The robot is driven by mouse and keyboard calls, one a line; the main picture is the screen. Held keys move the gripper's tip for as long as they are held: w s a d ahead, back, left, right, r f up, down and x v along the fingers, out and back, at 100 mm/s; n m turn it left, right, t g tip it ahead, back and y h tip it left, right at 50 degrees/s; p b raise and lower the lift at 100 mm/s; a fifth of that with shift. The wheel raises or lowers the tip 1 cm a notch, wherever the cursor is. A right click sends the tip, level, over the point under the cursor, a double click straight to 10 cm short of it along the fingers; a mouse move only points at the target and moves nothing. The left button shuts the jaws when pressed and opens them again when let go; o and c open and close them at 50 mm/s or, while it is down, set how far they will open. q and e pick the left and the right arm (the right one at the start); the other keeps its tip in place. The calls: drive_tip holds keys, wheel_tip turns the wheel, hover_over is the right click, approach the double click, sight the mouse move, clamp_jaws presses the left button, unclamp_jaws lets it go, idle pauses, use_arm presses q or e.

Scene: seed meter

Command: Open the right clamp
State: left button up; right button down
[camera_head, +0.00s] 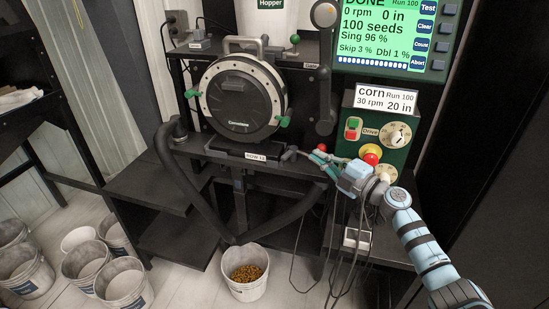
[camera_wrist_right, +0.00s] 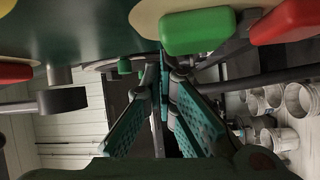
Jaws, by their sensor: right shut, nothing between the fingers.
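The seed meter (camera_head: 236,97) is a round black disc housing with a pale rim, standing on the dark bench. The right clamp (camera_head: 283,121) is a small green-tipped handle at its lower right rim. Another green-tipped clamp (camera_head: 192,93) sits at its left rim. My right gripper (camera_head: 313,156) is shut and empty, low and to the right of the right clamp, apart from it. Its teal fingers also show in the right wrist view (camera_wrist_right: 163,70). A small green knob (camera_wrist_right: 125,66) shows beyond them there; I cannot tell if it is the clamp. My left gripper is out of view.
The drive box (camera_head: 385,125) with dial and buttons stands close to my right arm. Its green button (camera_wrist_right: 197,32) and red button (camera_wrist_right: 287,20) loom near the wrist. A red knob (camera_head: 321,147) is beside the fingers. A black hose (camera_head: 195,190) loops below the bench.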

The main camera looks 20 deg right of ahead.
idle(0.6)
drive_tip(key=s+d, duration=0.6)
drive_tip(key=s, duration=0.1)
drive_tip(key=shift+s+p, duration=0.15)
drive_tip(key=shift+p, duration=0.2)
idle(0.4)
